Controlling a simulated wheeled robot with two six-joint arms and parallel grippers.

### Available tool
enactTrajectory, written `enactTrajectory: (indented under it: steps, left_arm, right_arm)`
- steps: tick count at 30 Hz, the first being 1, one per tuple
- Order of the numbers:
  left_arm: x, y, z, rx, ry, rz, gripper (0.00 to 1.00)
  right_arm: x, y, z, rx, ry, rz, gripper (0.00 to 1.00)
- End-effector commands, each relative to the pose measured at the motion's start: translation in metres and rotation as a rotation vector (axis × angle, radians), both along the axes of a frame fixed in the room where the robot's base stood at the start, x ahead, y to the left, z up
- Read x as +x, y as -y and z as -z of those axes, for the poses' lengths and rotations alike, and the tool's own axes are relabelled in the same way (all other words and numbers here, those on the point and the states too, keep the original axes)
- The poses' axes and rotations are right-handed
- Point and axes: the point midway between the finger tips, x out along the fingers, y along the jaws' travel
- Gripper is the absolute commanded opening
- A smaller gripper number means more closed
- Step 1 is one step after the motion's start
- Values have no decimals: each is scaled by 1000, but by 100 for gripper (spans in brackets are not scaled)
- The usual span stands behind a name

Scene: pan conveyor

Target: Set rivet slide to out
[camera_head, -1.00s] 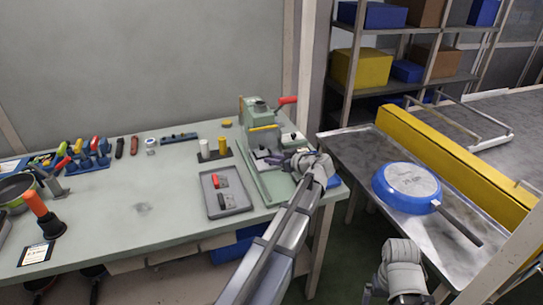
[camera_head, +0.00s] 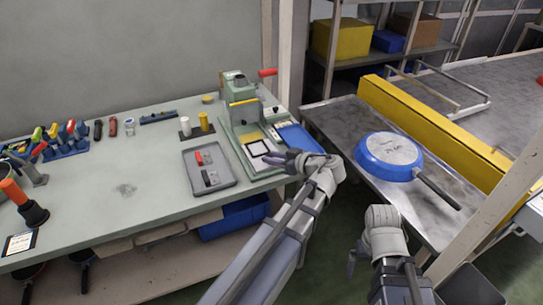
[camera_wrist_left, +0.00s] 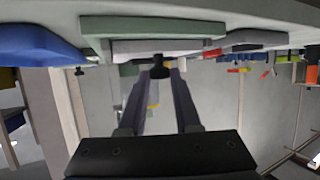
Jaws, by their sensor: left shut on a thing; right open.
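The green rivet press (camera_head: 240,90) with a red lever stands at the table's right end on a green base plate (camera_head: 236,150). The slide (camera_head: 259,149), a pale plate with a black square outline, lies in front of the press. My left gripper (camera_head: 272,157) is at the slide's front edge. In the left wrist view its fingers (camera_wrist_left: 160,75) close on a small black knob (camera_wrist_left: 160,67) under the slide plate; the fingers hide the knob in the head view. My right gripper (camera_head: 353,262) is open and empty, low in front of the conveyor.
A blue tray (camera_head: 298,138) lies right of the slide. A grey tray (camera_head: 228,184) with red and black pieces lies to the left. A blue pan (camera_head: 372,155) sits upside down on the metal conveyor (camera_head: 335,115). The table's left middle is clear.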

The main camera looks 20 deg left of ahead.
Motion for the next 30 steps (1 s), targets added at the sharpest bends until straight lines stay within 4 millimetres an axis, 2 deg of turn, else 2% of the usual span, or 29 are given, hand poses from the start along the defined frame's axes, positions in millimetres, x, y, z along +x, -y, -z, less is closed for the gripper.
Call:
enactTrajectory:
  steps: [4, 5, 8, 17, 30]
  left_arm:
    - [-3, 3, 2, -9, -5, -1, 0]
    - [-3, 3, 2, -9, -5, -1, 34]
    - [-3, 2, 2, -8, -4, -1, 44]
    - [-3, 5, -1, -5, -3, 0, 44]
    - [-21, 61, -26, -6, -3, 1, 44]
  right_arm:
    - [0, 0, 0, 0, 0, 0, 100]
    - [0, 0, 0, 0, 0, 0, 100]
    - [0, 0, 0, 0, 0, 0, 100]
    - [0, 0, -2, 0, 0, 0, 100]
    - [0, 0, -27, 0, 0, 0, 100]
